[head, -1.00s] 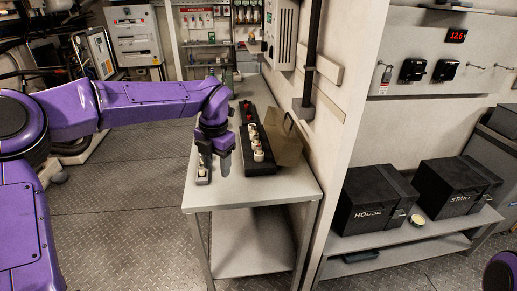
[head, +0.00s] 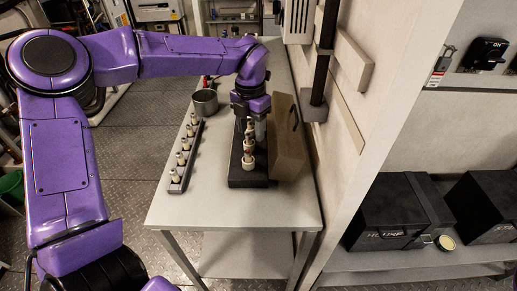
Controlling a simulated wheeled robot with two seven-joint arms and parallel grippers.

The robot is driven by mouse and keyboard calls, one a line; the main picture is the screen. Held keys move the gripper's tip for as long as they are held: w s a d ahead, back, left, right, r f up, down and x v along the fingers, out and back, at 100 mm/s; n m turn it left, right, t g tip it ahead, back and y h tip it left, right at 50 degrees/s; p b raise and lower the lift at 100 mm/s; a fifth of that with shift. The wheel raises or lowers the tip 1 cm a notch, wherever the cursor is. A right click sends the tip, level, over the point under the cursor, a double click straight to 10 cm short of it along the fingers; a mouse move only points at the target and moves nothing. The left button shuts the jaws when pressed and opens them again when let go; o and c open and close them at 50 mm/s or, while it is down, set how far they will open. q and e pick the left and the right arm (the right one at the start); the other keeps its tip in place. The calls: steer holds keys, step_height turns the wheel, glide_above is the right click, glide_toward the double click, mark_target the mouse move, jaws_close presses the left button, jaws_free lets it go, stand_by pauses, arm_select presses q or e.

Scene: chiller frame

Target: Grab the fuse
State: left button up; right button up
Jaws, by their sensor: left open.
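Several pale fuses (head: 180,159) stand in a row on a narrow dark rail (head: 175,187) along the left of the bench. More light-coloured fuses (head: 248,162) stand in a black fuse block (head: 247,182) on the right, with a tan open lid (head: 288,140) beside it. My left gripper (head: 250,128) points down over the fuse block, open, with its fingers at the fuses there. Whether a fuse is between the fingers is hard to tell. The gripper and wrist hide the far part of the block. My right gripper is not in view.
A wall with a black vertical pipe (head: 325,55) borders the bench on the right. The bench's front part is clear. Black boxes (head: 395,210) sit on a lower shelf at right.

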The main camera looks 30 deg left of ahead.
mark_target(248, 152)
arm_select(q)
steer(key=s+f, duration=0.2)
steer(key=s, duration=0.1)
steer(key=shift+a+f+p, duration=0.15)
steer(key=shift+f+p, duration=0.15)
steer(key=shift+p, duration=0.1)
steer(key=f, duration=0.2)
steer(key=w+f+p, duration=0.1)
steer(key=f, duration=0.2)
steer(key=shift+w+f, duration=0.35)
steer(key=shift+w, duration=0.05)
steer(key=shift+s+r, duration=0.15)
steer(key=shift+s, duration=0.3)
steer(key=c, duration=0.4)
jaws_close()
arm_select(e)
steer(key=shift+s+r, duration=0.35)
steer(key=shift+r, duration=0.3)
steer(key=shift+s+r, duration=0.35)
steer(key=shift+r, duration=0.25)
